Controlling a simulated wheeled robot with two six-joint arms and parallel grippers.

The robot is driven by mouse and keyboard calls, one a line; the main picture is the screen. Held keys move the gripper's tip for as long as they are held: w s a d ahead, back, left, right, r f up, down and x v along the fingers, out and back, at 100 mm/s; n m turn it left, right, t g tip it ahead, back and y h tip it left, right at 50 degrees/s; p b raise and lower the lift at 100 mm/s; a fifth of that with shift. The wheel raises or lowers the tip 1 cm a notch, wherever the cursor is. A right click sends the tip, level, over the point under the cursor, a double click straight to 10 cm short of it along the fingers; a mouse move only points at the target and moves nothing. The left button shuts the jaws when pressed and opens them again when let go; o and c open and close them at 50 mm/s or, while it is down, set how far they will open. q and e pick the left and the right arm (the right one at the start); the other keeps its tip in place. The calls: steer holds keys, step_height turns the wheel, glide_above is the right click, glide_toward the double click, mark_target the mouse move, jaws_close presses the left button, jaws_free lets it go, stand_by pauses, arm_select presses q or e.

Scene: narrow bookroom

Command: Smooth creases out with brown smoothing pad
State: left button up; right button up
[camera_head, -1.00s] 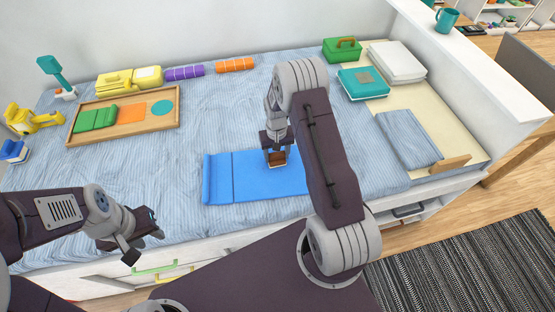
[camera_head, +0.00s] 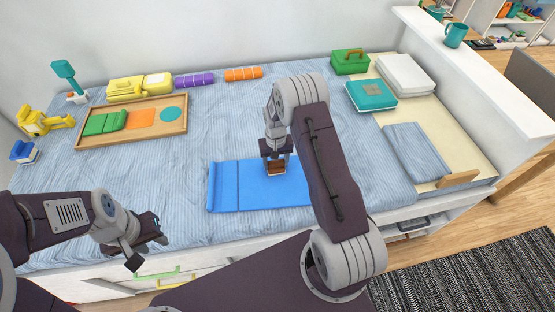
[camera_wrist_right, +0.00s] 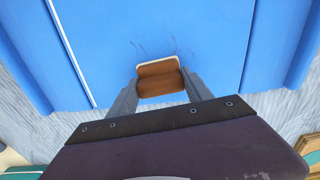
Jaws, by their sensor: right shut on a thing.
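A blue cloth (camera_head: 228,196) lies on the striped bed cover, with a fold line near its left end. My right gripper (camera_head: 274,158) is shut on the brown smoothing pad (camera_head: 275,168) over the middle of the cloth. In the right wrist view the pad (camera_wrist_right: 160,78) sits between the fingers, on or just above the cloth (camera_wrist_right: 200,30); contact is unclear. A few faint dark crease marks (camera_wrist_right: 178,43) show just beyond it. My right arm hides the cloth's right end in the head view. My left gripper (camera_head: 148,250) is open and empty near the bed's front edge.
A wooden tray (camera_head: 150,137) with green, orange and teal pieces lies at the left. Purple (camera_head: 194,79) and orange rolls (camera_head: 243,73) lie at the back. A green box (camera_head: 350,64), teal box (camera_head: 370,95) and folded striped cloth (camera_head: 414,150) are at the right.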

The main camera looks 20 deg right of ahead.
steer(key=shift+s+a+p, duration=0.2)
steer(key=shift+s+a, duration=0.05)
steer(key=shift+s, duration=0.5)
steer(key=shift+s+a+p, duration=0.15)
steer(key=shift+s+a, duration=0.05)
steer(key=shift+s, duration=0.55)
steer(key=shift+s+a+r+p, duration=0.1)
steer(key=shift+s+a+p, duration=0.15)
steer(key=shift+s, duration=0.35)
steer(key=shift+s+a+p, duration=0.2)
steer(key=shift+s, duration=0.45)
steer(key=shift+s+a+r+p, duration=0.1)
steer(key=shift+s+a+p, duration=0.15)
steer(key=shift+s, duration=0.35)
steer(key=shift+w+a+f, duration=0.1)
steer(key=shift+w+a, duration=0.15)
steer(key=shift+a, duration=0.3)
steer(key=shift+w+a+f, duration=0.1)
steer(key=shift+w+a, duration=0.1)
steer(key=shift+a, duration=0.3)
steer(key=shift+w+d+f+b, duration=0.1)
steer(key=shift+w+d+b, duration=0.15)
steer(key=shift+w, duration=0.45)
steer(key=shift+w+d+f+b, duration=0.1)
steer(key=shift+w+d+b, duration=0.15)
steer(key=shift+w, duration=0.4)
steer(key=shift+w+d+r, duration=0.15)
steer(key=shift+w, duration=0.4)
